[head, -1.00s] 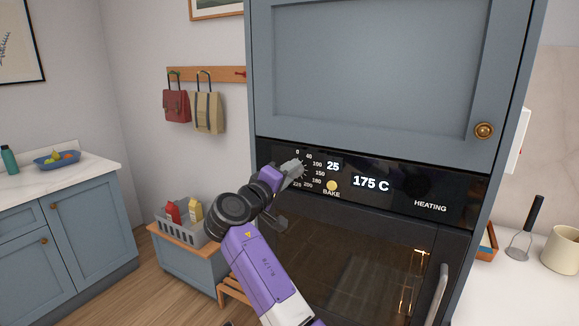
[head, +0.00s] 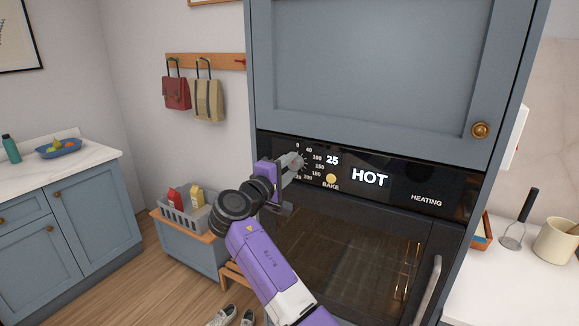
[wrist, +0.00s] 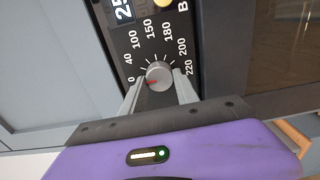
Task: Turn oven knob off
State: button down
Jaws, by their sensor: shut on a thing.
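The oven (head: 345,235) stands built into a blue cabinet, with a black control panel (head: 400,188). The round grey oven knob (wrist: 159,76) is between my gripper's fingers in the wrist view. Its red mark points left, near the 0 on the dial. My gripper (wrist: 158,87) is shut on the knob, a finger on either side. In the head view my gripper (head: 298,164) covers most of the knob and part of the dial numbers. The panel display (head: 369,178) reads HOT, with 25, BAKE and HEATING also lit.
The oven door is shut, with its handle (head: 428,290) at the right. A grey crate (head: 190,215) with cartons sits on a low cabinet at left. Shoes (head: 230,316) lie on the floor. A counter (head: 520,275) at right holds a cream pot (head: 556,240).

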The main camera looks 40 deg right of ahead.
jog(key=shift+f, duration=0.1)
jog(key=c, duration=0.9)
grip_release()
jog(key=shift+a, duration=0.1)
jog(key=b+v, duration=0.2)
jog(key=v, duration=0.5)
jog(key=shift+s+a, duration=0.15)
jog(key=shift+a, duration=0.15)
